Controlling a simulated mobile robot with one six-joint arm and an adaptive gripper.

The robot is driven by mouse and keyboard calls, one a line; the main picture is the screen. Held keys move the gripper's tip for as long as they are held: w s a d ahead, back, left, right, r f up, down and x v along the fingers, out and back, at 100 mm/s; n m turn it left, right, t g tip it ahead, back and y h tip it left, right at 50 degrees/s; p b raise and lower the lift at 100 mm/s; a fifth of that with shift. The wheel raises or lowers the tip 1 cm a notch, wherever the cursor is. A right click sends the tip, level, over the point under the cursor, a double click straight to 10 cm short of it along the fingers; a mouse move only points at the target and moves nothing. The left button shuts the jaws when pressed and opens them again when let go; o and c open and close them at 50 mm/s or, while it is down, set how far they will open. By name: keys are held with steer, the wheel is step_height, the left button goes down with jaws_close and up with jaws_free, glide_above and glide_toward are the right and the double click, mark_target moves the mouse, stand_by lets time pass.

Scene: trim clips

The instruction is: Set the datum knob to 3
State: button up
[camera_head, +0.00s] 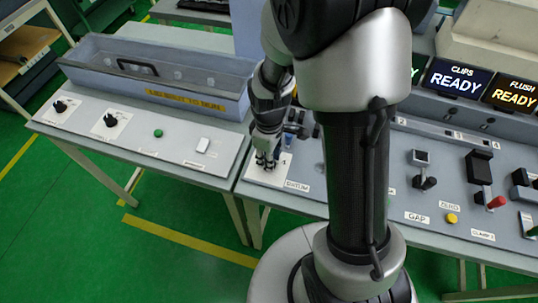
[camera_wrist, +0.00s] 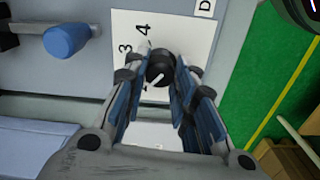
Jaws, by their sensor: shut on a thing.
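The datum knob (camera_wrist: 160,68) is a black round knob on a white dial plate (camera_wrist: 181,27). The figures 3 and 4 show at the upper left of the knob in the wrist view; other figures are hidden by my fingers. A white line on the knob seems to slant toward the lower left, not at the 3. My gripper (camera_wrist: 157,76) is shut on the knob, with a blue-padded finger on each side. In the head view my gripper (camera_head: 267,163) is down at the dial plate (camera_head: 282,172), beside the DATUM label (camera_head: 297,186), and hides the knob.
A blue-capped lever (camera_wrist: 66,39) stands near the dial. The console to the right carries a GAP switch (camera_head: 424,183), a yellow button (camera_head: 452,218) and a red-tipped lever (camera_head: 496,202). Screens (camera_head: 457,79) read READY. A bench with two knobs (camera_head: 110,121) is at left.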

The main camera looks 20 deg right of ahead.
steer(key=m+p, duration=0.1)
steer(key=m, duration=0.9)
steer(key=shift+m, duration=0.4)
steer(key=shift+m+p, duration=0.4)
steer(key=shift+m, duration=1.4)
steer(key=o, duration=1.1)
step_height(320, 180, up, 12)
steer(key=shift+r, duration=0.1)
